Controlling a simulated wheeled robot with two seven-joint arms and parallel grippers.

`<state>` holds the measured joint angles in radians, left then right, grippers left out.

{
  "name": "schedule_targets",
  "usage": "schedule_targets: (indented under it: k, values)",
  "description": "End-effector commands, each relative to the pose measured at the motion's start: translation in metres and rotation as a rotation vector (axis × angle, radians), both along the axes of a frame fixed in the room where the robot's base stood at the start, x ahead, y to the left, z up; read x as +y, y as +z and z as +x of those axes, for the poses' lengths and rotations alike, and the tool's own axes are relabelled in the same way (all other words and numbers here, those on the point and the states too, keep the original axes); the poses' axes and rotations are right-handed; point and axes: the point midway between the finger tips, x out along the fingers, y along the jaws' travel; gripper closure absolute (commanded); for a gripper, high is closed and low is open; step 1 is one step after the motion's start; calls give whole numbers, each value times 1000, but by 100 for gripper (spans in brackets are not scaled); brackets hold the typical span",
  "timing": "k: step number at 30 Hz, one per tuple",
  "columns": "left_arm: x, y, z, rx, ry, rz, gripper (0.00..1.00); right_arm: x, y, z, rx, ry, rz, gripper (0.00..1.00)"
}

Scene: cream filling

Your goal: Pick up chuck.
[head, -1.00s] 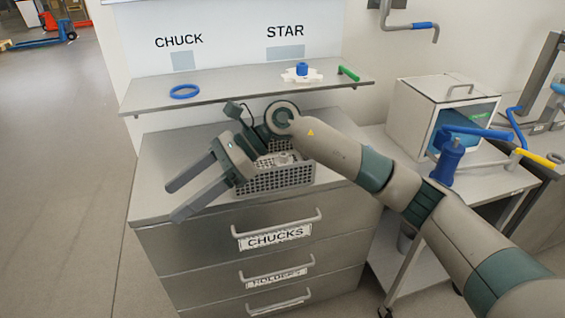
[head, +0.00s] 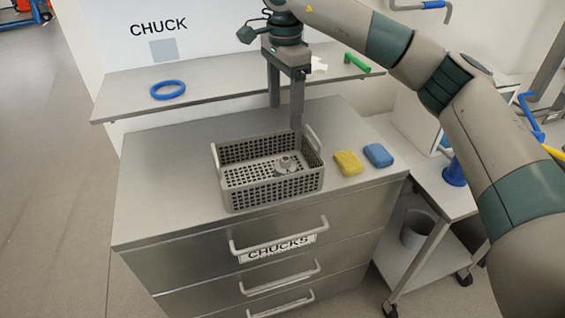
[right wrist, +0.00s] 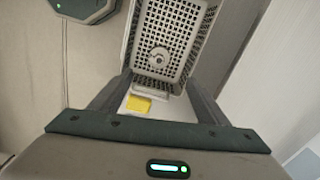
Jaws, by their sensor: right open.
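The chuck (head: 287,164) is a small round grey piece with a raised centre. It lies inside a grey perforated basket (head: 268,190) on top of the drawer cabinet, in the basket's right part. In the right wrist view the chuck (right wrist: 159,56) shows on the floor of the basket (right wrist: 140,83). My right gripper (head: 286,117) is open and empty, pointing down above the back right of the basket. In the right wrist view its fingers (right wrist: 150,88) stand apart on either side of the basket's near end. My left gripper is not in view.
A yellow sponge (head: 348,163) and a blue sponge (head: 378,155) lie right of the basket. Behind is a shelf (head: 220,88) with a blue ring (head: 168,90) and a green-handled item (head: 357,62). The cabinet top (head: 165,175) left of the basket is clear.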

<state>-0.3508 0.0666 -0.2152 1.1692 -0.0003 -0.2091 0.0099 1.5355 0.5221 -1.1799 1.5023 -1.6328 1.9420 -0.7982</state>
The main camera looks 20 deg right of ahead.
Motion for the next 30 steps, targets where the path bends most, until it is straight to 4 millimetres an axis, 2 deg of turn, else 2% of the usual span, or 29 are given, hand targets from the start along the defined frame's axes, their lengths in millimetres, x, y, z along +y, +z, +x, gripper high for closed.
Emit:
schedule_targets:
  k: [6, 14, 22, 26, 30]
  values:
    - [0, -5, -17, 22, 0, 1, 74, 0, 0, 0, 1, 0, 1, 31]
    - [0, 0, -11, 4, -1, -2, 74, 0, -10, 0, 4, 0, 1, 31]
    - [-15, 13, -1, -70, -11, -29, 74, 0, -51, -1, 4, 0, 1, 31]
    - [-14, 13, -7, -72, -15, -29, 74, 0, -75, -1, 5, 0, 1, 31]
    - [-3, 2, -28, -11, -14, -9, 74, 0, -98, -1, 4, 0, 2, 31]
